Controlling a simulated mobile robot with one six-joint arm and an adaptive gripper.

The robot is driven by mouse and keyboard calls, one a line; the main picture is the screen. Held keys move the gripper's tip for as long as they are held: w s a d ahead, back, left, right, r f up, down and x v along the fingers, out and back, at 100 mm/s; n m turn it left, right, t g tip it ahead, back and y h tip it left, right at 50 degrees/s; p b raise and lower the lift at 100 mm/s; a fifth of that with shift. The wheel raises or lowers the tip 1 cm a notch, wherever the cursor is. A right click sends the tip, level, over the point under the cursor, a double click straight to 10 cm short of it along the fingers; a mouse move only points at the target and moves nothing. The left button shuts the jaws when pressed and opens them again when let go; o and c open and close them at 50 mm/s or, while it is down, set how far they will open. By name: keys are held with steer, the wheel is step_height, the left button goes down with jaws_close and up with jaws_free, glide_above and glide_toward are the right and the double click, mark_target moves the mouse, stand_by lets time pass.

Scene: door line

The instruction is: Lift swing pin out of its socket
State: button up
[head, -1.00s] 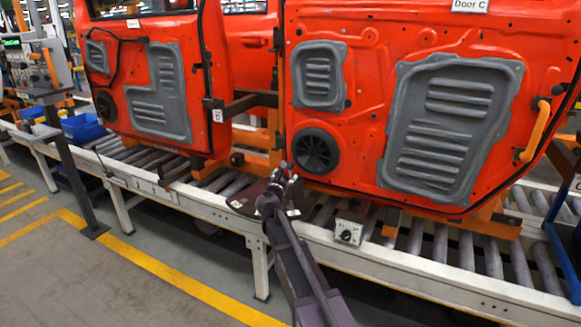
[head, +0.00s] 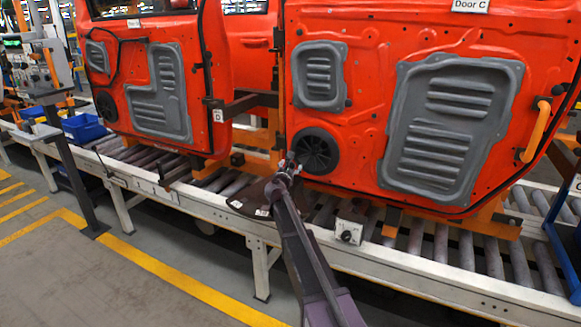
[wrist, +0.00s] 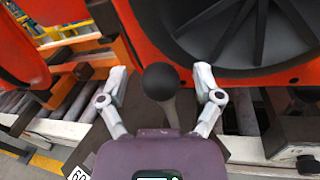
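The swing pin shows in the wrist view as a round black knob (wrist: 160,81) on a grey stem (wrist: 171,112). My gripper (wrist: 160,77) is open, with one finger on each side of the knob and a visible gap on both sides. The pin's lower end and its socket are hidden behind my gripper's body. In the head view my gripper (head: 289,162) is above the dark plate (head: 246,201) at the conveyor's near edge; the pin is too small to make out there.
Red door C (head: 365,130) stands close behind my gripper, with its round black speaker (head: 316,151). Another red door (head: 160,85) stands to the left. The roller conveyor's white rail (head: 400,270) runs in front, with a small control box (head: 349,231). The floor at left is clear.

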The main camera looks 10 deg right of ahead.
jaws_close()
steer(key=shift+w+r+p, duration=0.1)
steer(key=shift+r+p, duration=2.2)
steer(key=shift+p, duration=0.05)
steer(key=shift+o, duration=0.4)
jaws_free()
steer(key=shift+s, duration=0.2)
steer(key=v, duration=1.1)
steer(key=shift+s+a, duration=0.2)
steer(key=shift+s, duration=0.15)
